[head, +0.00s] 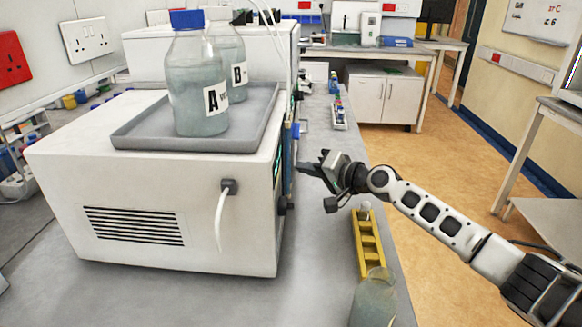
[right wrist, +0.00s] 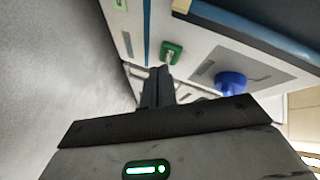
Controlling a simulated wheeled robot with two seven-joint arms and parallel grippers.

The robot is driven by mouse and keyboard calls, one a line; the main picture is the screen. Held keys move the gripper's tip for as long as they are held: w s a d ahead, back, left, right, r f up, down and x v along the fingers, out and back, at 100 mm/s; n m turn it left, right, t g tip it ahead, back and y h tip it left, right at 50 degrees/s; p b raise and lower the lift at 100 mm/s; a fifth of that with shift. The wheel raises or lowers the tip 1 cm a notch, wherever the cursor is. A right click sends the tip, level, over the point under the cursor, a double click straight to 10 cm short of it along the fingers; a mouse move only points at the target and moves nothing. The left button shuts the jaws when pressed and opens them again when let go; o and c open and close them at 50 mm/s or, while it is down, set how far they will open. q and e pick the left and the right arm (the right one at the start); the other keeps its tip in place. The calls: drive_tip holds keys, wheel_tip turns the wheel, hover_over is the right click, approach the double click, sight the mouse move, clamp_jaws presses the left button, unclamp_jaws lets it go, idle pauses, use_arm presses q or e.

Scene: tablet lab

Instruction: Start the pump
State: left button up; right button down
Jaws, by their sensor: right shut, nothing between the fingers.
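A white boxy instrument (head: 150,215), apparently the pump, stands on the bench at left; its front faces right and is mostly hidden in the head view. My right gripper (head: 305,168) is shut and empty beside that front. In the right wrist view the closed fingertips (right wrist: 159,72) point at a white front panel and appear just short of a green square part (right wrist: 172,50) with a pale stub, perhaps a switch. I cannot tell whether they touch it. A blue round knob (right wrist: 230,82) is to its right. My left gripper is not in view.
A grey tray (head: 140,137) on the instrument holds bottles A (head: 195,95) and B (head: 236,72). A yellow rack (head: 369,245) and a clear bottle (head: 374,300) stand on the bench below my right arm. Another white instrument (head: 150,55) is behind.

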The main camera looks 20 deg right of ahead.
idle(0.4)
drive_tip(key=shift+w+a, duration=0.2)
drive_tip(key=shift+a, duration=0.25)
idle(0.3)
drive_tip(key=shift+s+d, duration=0.2)
drive_tip(key=shift+d, duration=0.25)
